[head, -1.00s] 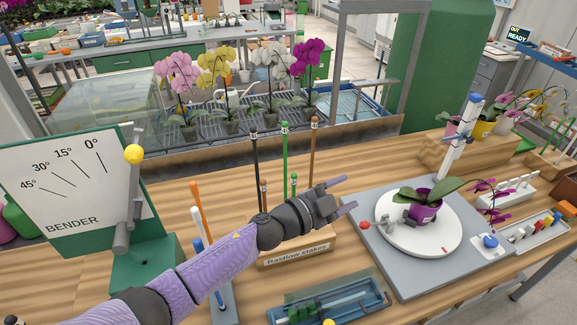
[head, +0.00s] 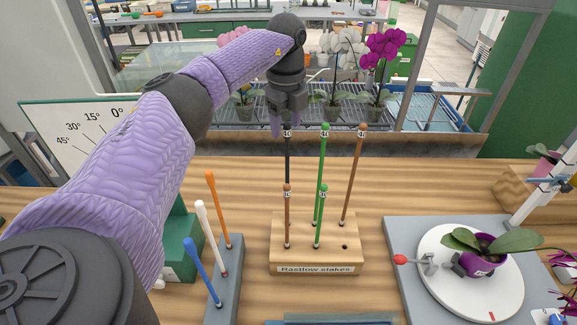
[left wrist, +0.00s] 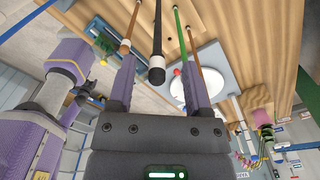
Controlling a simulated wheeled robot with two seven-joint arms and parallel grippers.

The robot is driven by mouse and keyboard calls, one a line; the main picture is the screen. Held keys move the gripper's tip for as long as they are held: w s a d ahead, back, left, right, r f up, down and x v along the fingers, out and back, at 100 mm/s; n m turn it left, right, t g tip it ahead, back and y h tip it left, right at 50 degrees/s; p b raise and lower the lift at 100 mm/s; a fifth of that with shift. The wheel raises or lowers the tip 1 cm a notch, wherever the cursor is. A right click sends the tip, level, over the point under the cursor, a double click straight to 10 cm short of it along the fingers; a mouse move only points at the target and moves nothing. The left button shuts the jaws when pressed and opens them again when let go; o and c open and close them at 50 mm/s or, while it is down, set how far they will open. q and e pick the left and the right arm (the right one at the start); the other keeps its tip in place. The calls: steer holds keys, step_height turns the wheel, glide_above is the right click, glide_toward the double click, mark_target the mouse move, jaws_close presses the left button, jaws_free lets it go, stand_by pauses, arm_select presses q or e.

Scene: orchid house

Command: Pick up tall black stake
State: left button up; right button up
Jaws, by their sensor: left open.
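The tall black stake (head: 287,165) stands upright at the back left of the wooden block labelled Rastlow stakes (head: 316,258). Its lower part is hidden behind a short brown stake (head: 287,212). My left gripper (head: 287,124) points down right at the stake's top, open. In the left wrist view the black stake (left wrist: 157,35) comes up between the spread fingers (left wrist: 157,82), with a gap on both sides. Its black tip lies near the palm side.
A tall green stake (head: 323,165), a short green stake (head: 319,215) and a tall brown stake (head: 354,175) share the block. Orange, white and blue sticks stand on a grey holder (head: 222,295) to the left. A potted orchid (head: 482,252) sits on a white turntable to the right.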

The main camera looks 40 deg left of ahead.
mark_target(287, 137)
arm_select(q)
steer(key=f, duration=0.4)
steer(key=shift+s+d, duration=0.15)
steer(key=shift+d, duration=0.05)
jaws_close()
stand_by(1.1)
